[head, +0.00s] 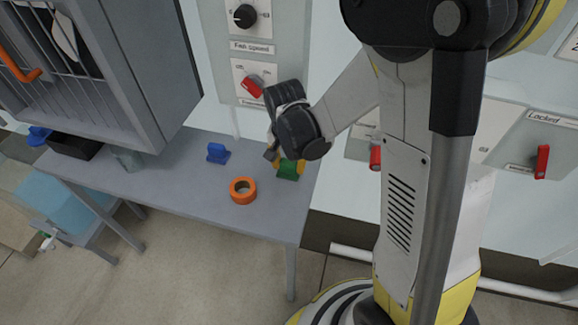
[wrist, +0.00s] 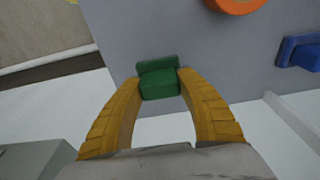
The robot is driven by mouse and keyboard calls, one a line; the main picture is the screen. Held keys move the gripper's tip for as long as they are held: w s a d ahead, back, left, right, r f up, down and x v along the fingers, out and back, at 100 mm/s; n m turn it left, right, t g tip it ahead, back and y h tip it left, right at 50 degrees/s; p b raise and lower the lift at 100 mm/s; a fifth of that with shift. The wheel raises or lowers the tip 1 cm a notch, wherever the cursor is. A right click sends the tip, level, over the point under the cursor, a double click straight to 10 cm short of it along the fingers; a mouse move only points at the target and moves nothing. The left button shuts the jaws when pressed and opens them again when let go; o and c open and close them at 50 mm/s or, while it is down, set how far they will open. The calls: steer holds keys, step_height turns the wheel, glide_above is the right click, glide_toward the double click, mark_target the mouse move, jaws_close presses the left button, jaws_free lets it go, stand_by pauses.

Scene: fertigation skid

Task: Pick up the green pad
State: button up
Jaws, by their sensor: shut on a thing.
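The green pad (head: 288,170) is near the right end of the grey table in the head view, partly hidden by my arm and gripper. In the wrist view the green pad (wrist: 158,80) sits between the tips of my gripper (wrist: 159,88). The two yellow fingers touch it on both sides, so my gripper is shut on it. In the head view my gripper (head: 277,163) reaches down to the table top, mostly hidden behind my wrist. I cannot tell whether the pad still touches the table.
An orange ring (head: 243,190) and a blue block (head: 217,153) lie on the grey table (head: 190,188) to the left of the pad. A grey barred cabinet (head: 120,70) stands at the left. Panels with a dial (head: 244,16) and red switches (head: 252,87) are behind.

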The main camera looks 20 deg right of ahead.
mark_target(289, 163)
steer(key=shift+r, duration=0.1)
steer(key=r+p, duration=0.2)
steer(key=r, duration=0.1)
steer(key=r+p, duration=0.2)
steer(key=r, duration=0.2)
steer(key=shift+s+a, duration=0.15)
steer(key=shift+s, duration=0.05)
steer(key=s+a+p, duration=0.3)
steer(key=s+a, duration=0.8)
steer(key=s, duration=0.4)
steer(key=shift+s+a+f, duration=0.15)
steer(key=shift+s+a, duration=0.1)
steer(key=shift+s, duration=0.15)
steer(key=o, duration=0.6)
steer(key=c, duration=0.5)
